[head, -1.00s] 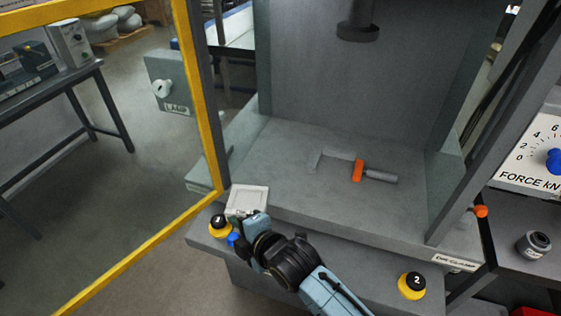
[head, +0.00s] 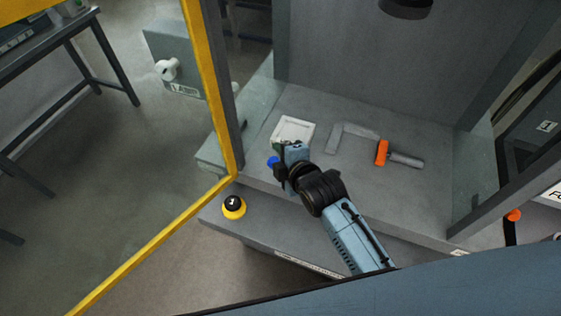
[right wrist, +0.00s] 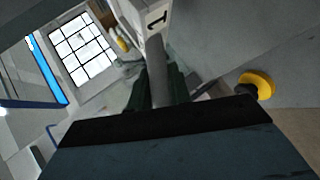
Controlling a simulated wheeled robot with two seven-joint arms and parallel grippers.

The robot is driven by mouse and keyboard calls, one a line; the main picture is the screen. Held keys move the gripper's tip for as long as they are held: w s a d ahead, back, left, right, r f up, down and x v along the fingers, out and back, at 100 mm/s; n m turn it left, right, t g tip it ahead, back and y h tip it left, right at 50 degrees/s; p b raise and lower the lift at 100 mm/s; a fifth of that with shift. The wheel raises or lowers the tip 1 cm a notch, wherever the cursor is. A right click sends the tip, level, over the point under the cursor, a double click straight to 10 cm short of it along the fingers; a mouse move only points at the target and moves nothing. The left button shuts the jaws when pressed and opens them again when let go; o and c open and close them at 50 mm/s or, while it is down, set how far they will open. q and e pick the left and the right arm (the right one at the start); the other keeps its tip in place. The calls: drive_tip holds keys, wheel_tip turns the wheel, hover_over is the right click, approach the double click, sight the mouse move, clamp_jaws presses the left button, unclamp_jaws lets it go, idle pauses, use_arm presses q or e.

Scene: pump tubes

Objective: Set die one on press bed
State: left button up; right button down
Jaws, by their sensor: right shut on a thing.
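Die one is a pale square block (head: 294,131) in the head view; a white part marked 1 (right wrist: 155,19) shows at the top of the right wrist view. My right gripper (head: 291,150) is shut on it, with a grey stem (right wrist: 157,85) between the dark green fingers. The die is over the front left part of the grey press bed (head: 330,112); whether it touches the bed I cannot tell. My left gripper is not in view.
The press ram (head: 405,8) hangs above the bed at the back. A yellow guard frame (head: 208,90) stands close on the left. A yellow-and-black button (head: 233,206) sits on the front ledge. The bed is bare between the die and the angled stop.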

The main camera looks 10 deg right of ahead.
wheel_tip(320, 180, down, 3)
drive_tip(key=shift+w+r+b, duration=0.1)
drive_tip(key=shift+b, duration=0.2)
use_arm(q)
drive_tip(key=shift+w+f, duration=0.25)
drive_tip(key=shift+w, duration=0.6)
use_arm(e)
drive_tip(key=shift+f, duration=0.35)
drive_tip(key=shift+f, duration=0.15)
drive_tip(key=c, duration=1.3)
unclamp_jaws()
drive_tip(key=shift+f, duration=0.1)
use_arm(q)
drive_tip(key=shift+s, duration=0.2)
